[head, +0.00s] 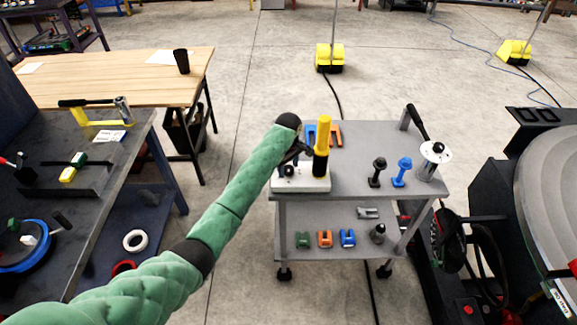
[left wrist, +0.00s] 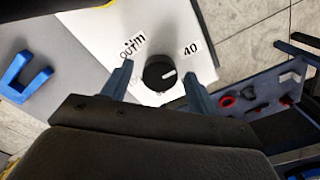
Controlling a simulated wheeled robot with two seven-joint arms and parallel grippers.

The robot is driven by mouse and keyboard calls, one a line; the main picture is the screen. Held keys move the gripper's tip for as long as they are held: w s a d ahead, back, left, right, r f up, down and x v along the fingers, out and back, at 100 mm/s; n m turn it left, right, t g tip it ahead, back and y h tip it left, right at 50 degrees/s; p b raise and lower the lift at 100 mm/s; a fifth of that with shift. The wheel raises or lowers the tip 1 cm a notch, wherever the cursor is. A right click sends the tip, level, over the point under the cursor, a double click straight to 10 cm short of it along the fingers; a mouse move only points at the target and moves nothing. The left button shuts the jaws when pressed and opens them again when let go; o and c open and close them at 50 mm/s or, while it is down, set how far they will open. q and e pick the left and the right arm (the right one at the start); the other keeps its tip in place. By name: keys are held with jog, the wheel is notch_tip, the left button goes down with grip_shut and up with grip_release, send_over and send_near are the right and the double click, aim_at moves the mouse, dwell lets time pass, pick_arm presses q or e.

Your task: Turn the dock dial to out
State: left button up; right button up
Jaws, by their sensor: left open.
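The dock is a white box (head: 318,184) on the cart's top, with a black-and-yellow tool (head: 322,148) standing at it. In the left wrist view the white dock face (left wrist: 95,38) carries a round black dial (left wrist: 155,76) with a white pointer mark. My left gripper (left wrist: 159,70) is open, one finger on each side of the dial; gaps show, and contact is unclear. In the head view my left gripper (head: 290,162) is above the dock, partly hidden.
The grey cart (head: 350,157) also holds black and blue knobbed pieces (head: 402,172) and a lever device (head: 432,155) at right. A blue U-shaped piece (left wrist: 22,80) lies beside the dock. A dark bench (head: 105,170) stands left; a round machine (head: 545,185) stands right.

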pick_arm(q)
jog(key=c, duration=1)
jog(key=shift+m, duration=0.3)
